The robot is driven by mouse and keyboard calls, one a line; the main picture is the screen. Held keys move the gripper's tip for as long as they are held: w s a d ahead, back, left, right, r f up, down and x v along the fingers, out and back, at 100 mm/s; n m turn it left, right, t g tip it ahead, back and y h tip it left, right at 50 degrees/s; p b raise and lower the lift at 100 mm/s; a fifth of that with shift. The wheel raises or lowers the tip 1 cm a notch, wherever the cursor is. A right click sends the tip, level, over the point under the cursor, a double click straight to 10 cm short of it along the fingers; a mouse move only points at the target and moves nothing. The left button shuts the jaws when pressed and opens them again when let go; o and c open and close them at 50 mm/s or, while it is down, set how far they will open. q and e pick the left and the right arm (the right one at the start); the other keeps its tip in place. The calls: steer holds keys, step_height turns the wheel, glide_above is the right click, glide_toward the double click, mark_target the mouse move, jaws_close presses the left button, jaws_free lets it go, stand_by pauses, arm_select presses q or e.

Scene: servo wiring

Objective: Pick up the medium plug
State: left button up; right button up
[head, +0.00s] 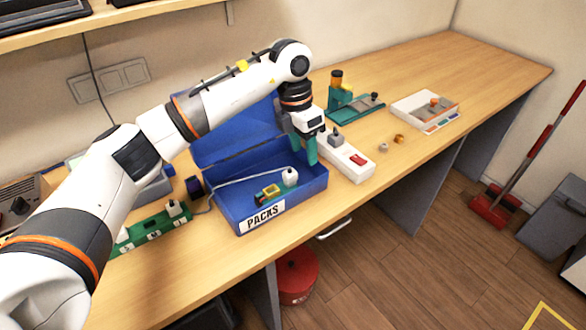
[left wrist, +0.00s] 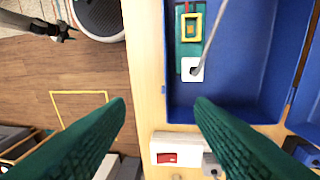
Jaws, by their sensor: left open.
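I cannot tell for certain which plug is the medium one. A white plug (head: 289,176) on a pale cable sits at the pack inside the blue box (head: 225,211); it also shows in the left wrist view (left wrist: 192,69). A grey plug (head: 335,139) sits on the white power strip (head: 351,163), partly behind a finger in the left wrist view (left wrist: 211,165). My left gripper (head: 305,152) is open, its teal fingers above the box's right end, beside the strip. In the left wrist view, nothing is between the fingertips (left wrist: 160,103). My right gripper is not in view.
A green strip (head: 150,232) with white plugs lies left of the box. A teal fixture (head: 345,104) and a white tray (head: 408,117) stand farther right. Small parts (head: 399,139) lie on the table. The table's far right is clear.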

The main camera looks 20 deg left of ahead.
arm_select(q)
steer(key=a+r+y, duration=0.2)
steer(key=a, duration=0.2)
steer(key=p, duration=0.2)
glide_above(290, 172)
steer(key=f, duration=0.6)
steer(key=shift+a+f, duration=0.25)
steer(key=f+p, duration=0.1)
steer(key=f, duration=0.1)
steer(key=f+p, duration=0.1)
steer(key=f, duration=0.1)
steer(key=shift+d+f, duration=0.2)
steer(key=shift+f, duration=0.65)
